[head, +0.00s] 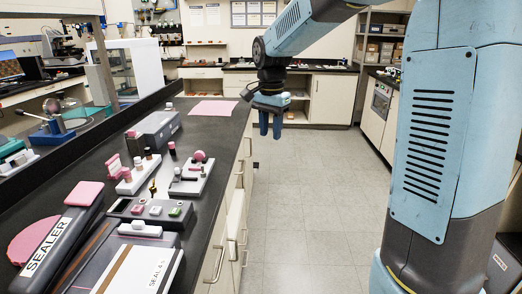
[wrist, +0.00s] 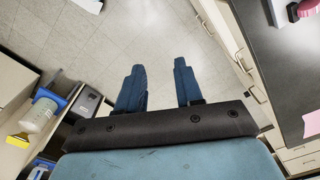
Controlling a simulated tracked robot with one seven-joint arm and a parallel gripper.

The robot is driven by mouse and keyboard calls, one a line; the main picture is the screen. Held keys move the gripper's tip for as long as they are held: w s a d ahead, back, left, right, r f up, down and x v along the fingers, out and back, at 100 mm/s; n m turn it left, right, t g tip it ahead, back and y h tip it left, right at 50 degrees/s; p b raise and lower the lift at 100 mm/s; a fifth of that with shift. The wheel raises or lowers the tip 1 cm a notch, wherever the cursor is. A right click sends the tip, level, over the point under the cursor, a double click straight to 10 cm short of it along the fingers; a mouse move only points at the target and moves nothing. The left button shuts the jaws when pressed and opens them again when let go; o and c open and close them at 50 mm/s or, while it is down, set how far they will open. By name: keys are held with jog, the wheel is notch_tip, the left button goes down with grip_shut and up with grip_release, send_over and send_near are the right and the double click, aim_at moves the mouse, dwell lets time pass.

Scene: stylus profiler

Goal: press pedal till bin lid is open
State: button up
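My gripper (head: 270,130) hangs fingers-down over the aisle, just right of the bench edge, in the head view. In the wrist view my gripper (wrist: 160,88) shows two blue fingers apart with nothing between them, above the tiled floor. I cannot make out a pedal or a bin lid for certain in either view. A dark grey box (head: 504,262) with a white label is cut off at the lower right of the head view; I cannot tell whether it is the bin.
The black bench (head: 206,135) on the left carries a sealer (head: 48,248), trays of small parts and a pink sheet (head: 213,108). Cabinets (head: 330,97) line the back. The tiled floor (head: 310,200) between is clear. A bottle (wrist: 37,115) stands at the wrist view's left.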

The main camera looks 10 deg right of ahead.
jog(key=s+d+r+n+t, duration=0.1)
jog(key=s+d, duration=0.1)
jog(key=s, duration=0.2)
jog(key=s+d+r+n, duration=0.1)
jog(key=s+d+r, duration=0.1)
jog(key=s, duration=0.2)
jog(key=s+d+r+n+t, duration=0.1)
jog(key=s+d+r+n, duration=0.1)
jog(key=s, duration=0.3)
jog(key=shift+t, duration=0.3)
grip_shut()
jog(key=s+d+f+n+t, duration=0.1)
jog(key=s+d+n, duration=0.1)
jog(key=s, duration=0.4)
jog(key=s+d+n+t, duration=0.1)
jog(key=s+d+n, duration=0.1)
jog(key=s, duration=0.5)
jog(key=shift+s+d+f+n+t, duration=0.2)
jog(key=shift+d+f+n+t, duration=0.1)
jog(key=shift+d+f+t, duration=0.1)
jog(key=shift+w, duration=0.1)
